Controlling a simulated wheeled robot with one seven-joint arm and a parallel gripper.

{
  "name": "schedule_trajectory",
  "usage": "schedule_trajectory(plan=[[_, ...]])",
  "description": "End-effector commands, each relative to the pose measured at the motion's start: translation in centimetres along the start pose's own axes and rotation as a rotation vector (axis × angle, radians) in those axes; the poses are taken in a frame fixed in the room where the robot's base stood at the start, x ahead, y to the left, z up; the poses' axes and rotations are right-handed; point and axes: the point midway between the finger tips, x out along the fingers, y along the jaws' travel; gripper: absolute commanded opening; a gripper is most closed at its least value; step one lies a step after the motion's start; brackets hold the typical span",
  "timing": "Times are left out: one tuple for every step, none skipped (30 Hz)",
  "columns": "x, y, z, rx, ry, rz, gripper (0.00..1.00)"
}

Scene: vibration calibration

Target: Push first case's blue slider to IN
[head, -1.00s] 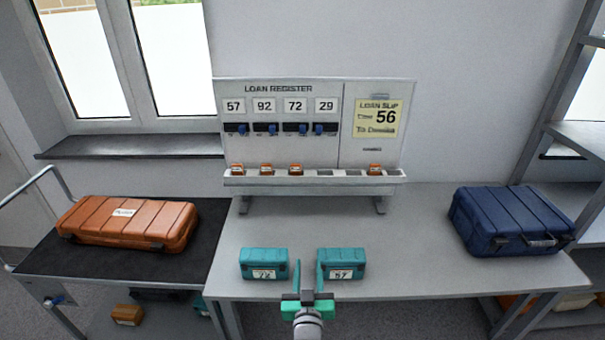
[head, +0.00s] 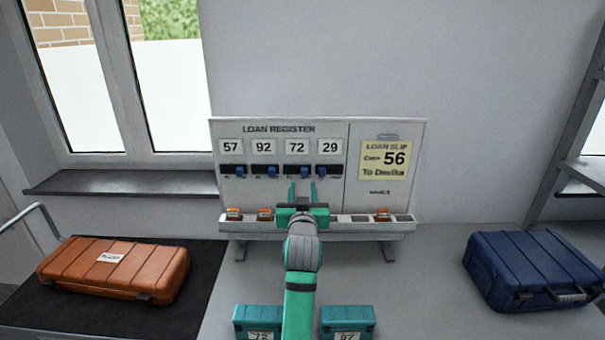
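The loan register board (head: 386,221) stands at the back of the table with number cards 57, 92, 72 and 29. Under each card is a dark slot with a blue slider: under 57 (head: 240,171), under 92 (head: 271,171), under 72 (head: 304,171) and under 29 (head: 334,172). Each slider sits right of its slot's middle; slot lettering is too small to read. My gripper (head: 302,189) is open and empty in front of the board, fingers up, just below the slider under 72. Contact cannot be told. Two teal cases (head: 258,316) (head: 347,316) stand at the front, the left marked 72.
A loan slip (head: 385,160) reads 56. Orange blocks (head: 234,214) sit on the board's ledge; my gripper hides part of it. A large orange case (head: 113,270) lies left on a dark surface, a blue case (head: 530,270) right. The table right of my arm is mostly clear.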

Motion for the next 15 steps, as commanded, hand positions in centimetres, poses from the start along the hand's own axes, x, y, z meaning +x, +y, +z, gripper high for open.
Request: schedule_trajectory(plan=[[0.7,0.2,0.1,0.000,-0.002,0.003,0.36],[1.1,0.3,0.1,0.000,-0.002,0.003,0.36],[1.7,0.3,0.1,0.000,-0.002,0.004,0.36],[2.2,0.4,0.0,0.000,-0.001,0.004,0.36],[2.8,0.4,0.1,0.000,-0.002,0.004,0.36],[3.5,0.4,0.0,0.000,-0.002,0.005,0.36],[4.0,0.4,0.0,0.001,-0.001,0.004,0.36],[4.5,0.3,0.1,0.001,-0.002,0.004,0.36],[5.2,0.3,0.1,0.001,-0.002,0.003,0.36],[5.7,0.2,0.0,0.001,-0.001,0.002,0.36],[6.2,0.1,0.1,0.001,-0.002,0.001,0.36],[6.7,0.0,0.1,0.001,-0.001,0.000,0.36],[7.2,0.0,0.0,0.001,-0.001,0.000,0.36],[7.5,-0.1,0.0,0.001,-0.001,-0.001,0.36],[8.0,-0.2,0.1,0.001,-0.002,-0.002,0.36]])
